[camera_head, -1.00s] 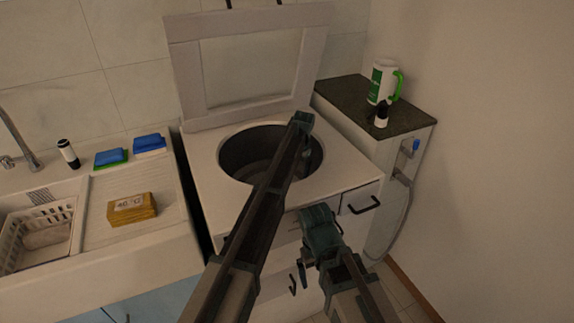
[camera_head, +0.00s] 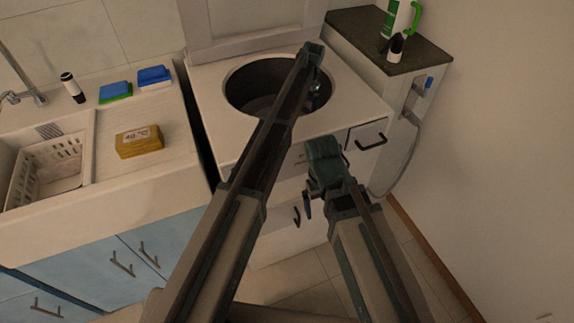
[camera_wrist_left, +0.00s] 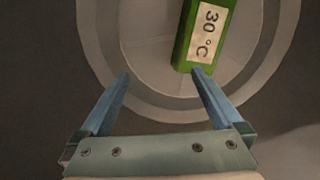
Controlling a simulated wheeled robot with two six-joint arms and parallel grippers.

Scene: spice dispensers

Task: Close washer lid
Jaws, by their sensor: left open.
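The washer lid (camera_head: 262,44) stands raised at the back of the white washer (camera_head: 362,103); its top is cut off by the head view's edge. The round drum opening (camera_head: 240,95) is uncovered. My left arm reaches across it, with its gripper (camera_head: 316,88) over the opening's right side, apart from the lid. In the left wrist view the left gripper (camera_wrist_left: 160,73) is open and empty, with its fingers pointing into the drum (camera_wrist_left: 140,45). A green box (camera_wrist_left: 205,35) labelled 30°C lies inside. My right gripper (camera_head: 309,200) is low in front of the washer; its finger gap is hidden.
A sink counter at left holds a yellow box (camera_head: 139,142), blue-and-green sponges (camera_head: 115,92), a dark-and-white bottle (camera_head: 73,88) and a white basket (camera_head: 50,175). A dark-topped cabinet (camera_head: 350,25) at right holds a green-handled jug (camera_head: 399,18) and a small bottle (camera_head: 395,47).

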